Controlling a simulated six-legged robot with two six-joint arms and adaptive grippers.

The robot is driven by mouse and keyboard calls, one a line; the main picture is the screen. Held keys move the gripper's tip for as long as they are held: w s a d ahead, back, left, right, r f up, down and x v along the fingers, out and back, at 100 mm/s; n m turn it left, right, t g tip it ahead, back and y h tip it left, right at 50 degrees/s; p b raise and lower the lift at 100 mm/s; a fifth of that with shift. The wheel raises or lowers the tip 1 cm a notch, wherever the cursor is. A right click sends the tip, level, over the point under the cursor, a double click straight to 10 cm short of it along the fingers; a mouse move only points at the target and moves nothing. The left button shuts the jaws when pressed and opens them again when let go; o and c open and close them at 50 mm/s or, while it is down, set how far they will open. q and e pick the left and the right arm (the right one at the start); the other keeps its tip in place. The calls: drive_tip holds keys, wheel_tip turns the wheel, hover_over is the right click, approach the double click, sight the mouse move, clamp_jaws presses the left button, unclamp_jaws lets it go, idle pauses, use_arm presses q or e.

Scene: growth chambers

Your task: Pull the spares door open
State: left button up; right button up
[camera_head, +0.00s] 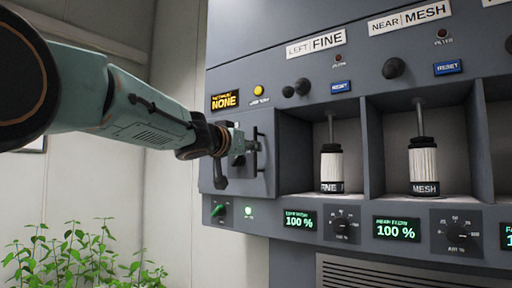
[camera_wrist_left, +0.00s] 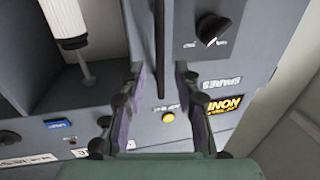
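The spares door (camera_head: 264,124) is a grey panel at the left end of the cabinet in the head view and looks shut. It carries a dark upright bar handle (camera_head: 261,146), partly hidden by my gripper. My left gripper (camera_head: 250,146) is at the door, fingers pointing at it. In the left wrist view the fingers (camera_wrist_left: 160,72) are spread, with the handle bar (camera_wrist_left: 160,40) between them and a visible gap on each side. A black knob with a white mark (camera_wrist_left: 210,29) and an upside-down SPARES label (camera_wrist_left: 216,82) are beside it. My right gripper is not in view.
Right of the door are open bays with a FINE filter (camera_head: 331,168) and a MESH filter (camera_head: 423,166). A yellow button (camera_head: 258,90) and NONE sign (camera_head: 224,100) are above the door. A green switch (camera_head: 217,210) is below. Leafy plants (camera_head: 80,255) stand lower left.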

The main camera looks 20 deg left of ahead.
sight(255, 168)
use_arm(q)
drive_tip(key=w, duration=0.2)
drive_tip(key=w+p, duration=0.1)
drive_tip(key=w, duration=0.2)
drive_tip(key=shift+w+f+p, duration=0.3)
drive_tip(key=shift+p, duration=0.05)
drive_tip(key=shift+s+d+r, duration=0.4)
drive_tip(key=shift+s+d, duration=0.2)
drive_tip(key=shift+s, duration=0.1)
drive_tip(key=shift+c, duration=0.2)
drive_tip(key=shift+d, duration=0.1)
drive_tip(key=shift+c, duration=0.8)
drive_tip(key=shift+w+a+f, duration=0.3)
drive_tip(key=shift+w+a, duration=0.15)
drive_tip(key=shift+a, duration=0.05)
drive_tip(key=c, duration=0.4)
drive_tip(key=shift+s+d+r, duration=0.1)
drive_tip(key=shift+d, duration=0.05)
clamp_jaws()
